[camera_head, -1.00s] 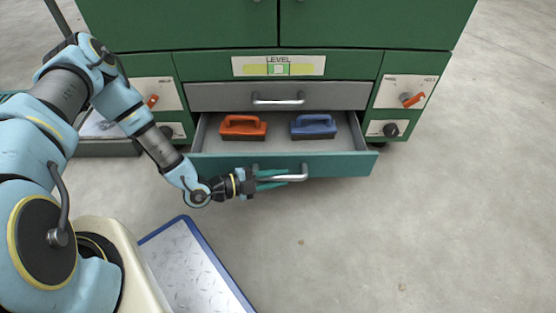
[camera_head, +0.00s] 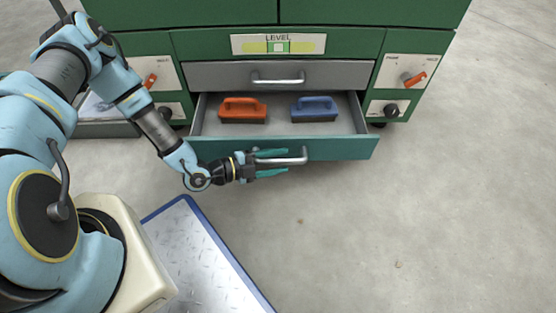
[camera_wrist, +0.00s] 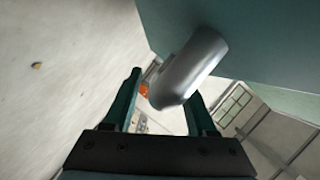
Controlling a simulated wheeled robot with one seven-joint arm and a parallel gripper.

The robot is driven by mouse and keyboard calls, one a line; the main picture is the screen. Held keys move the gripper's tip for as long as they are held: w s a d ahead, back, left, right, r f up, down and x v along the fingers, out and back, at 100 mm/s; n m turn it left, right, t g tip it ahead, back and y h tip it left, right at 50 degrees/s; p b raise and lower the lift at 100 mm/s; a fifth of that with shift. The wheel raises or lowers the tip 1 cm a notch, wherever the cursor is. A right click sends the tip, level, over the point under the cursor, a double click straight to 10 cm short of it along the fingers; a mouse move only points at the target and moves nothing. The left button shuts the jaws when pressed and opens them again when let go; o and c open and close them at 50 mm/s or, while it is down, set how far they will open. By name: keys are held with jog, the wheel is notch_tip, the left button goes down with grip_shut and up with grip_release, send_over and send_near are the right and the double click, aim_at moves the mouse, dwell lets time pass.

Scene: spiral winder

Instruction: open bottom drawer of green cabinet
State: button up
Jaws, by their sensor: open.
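The green cabinet (camera_head: 345,42) stands ahead. Its bottom drawer (camera_head: 340,149) is pulled out, and its grey interior shows. The drawer's silver bar handle (camera_head: 292,160) is on the green front; it also shows close up in the wrist view (camera_wrist: 188,70). My gripper (camera_head: 272,163) is at the left part of the handle, with its teal fingers apart. In the wrist view the fingers (camera_wrist: 163,103) lie on either side of the handle's end, with visible gaps beside it. I cannot tell whether a finger touches it.
An orange-handled block (camera_head: 243,110) and a blue-handled block (camera_head: 314,109) sit in the drawer. A grey drawer (camera_head: 340,75) above is shut. A blue-edged metal plate (camera_head: 205,265) lies at lower left. Floor (camera_head: 400,210) in front and right is clear.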

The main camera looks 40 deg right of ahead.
jog(key=p+v, duration=0.3)
jog(key=v, duration=0.7)
jog(key=shift+a, duration=0.35)
jog(key=shift+w+r, duration=0.1)
jog(key=shift+w, duration=0.05)
